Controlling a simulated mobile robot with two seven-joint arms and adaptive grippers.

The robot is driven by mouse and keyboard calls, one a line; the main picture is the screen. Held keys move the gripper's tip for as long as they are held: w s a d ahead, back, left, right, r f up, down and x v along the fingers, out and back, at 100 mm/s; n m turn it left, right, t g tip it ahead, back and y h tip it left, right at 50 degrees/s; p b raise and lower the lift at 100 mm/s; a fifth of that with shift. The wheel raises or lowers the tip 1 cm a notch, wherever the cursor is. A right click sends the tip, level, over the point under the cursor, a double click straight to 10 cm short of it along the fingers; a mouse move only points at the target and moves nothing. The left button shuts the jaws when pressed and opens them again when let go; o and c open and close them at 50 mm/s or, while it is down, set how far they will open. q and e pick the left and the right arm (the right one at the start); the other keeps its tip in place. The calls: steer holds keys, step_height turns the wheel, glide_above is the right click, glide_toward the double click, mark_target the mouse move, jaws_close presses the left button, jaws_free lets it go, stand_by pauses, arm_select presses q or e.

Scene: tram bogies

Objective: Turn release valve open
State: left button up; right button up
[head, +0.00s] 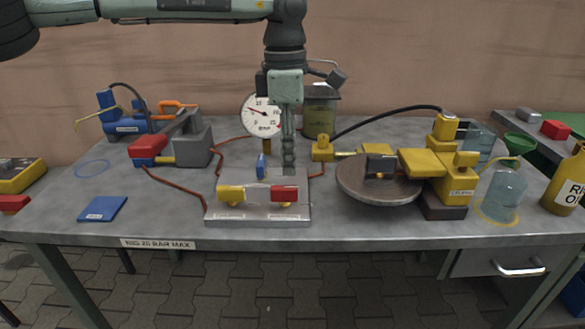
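A grey valve block (258,214) stands at the middle of the bench, with labels too small to read. On its front are a yellow handle (231,192) and a red handle (284,193), both lying level. A blue handle (261,165) stands upright behind them. I cannot tell which one is the release valve. A round white gauge (262,114) rises behind the block. My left gripper (289,172) points straight down above and behind the red handle, hiding part of the block's back. Its fingers show as one narrow column, so its opening is unclear. My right gripper is out of view.
Left are a red-and-grey tool (185,147), a blue pump (124,126) and a blue pad (102,208). Right are a round plate (378,190) with yellow parts, a black hose (390,112) and a glass jar (504,190). The front bench strip is mostly clear.

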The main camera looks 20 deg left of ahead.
mark_target(284, 187)
arm_select(q)
steer(key=shift+w+a, duration=0.15)
steer(key=shift+a, duration=0.45)
steer(key=shift+a+f, duration=0.1)
steer(key=shift+f, duration=0.25)
step_height(284, 187, down, 5)
steer(key=shift+f, duration=0.7)
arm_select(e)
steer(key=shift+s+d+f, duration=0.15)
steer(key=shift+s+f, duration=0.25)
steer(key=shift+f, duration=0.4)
arm_select(q)
jaws_close()
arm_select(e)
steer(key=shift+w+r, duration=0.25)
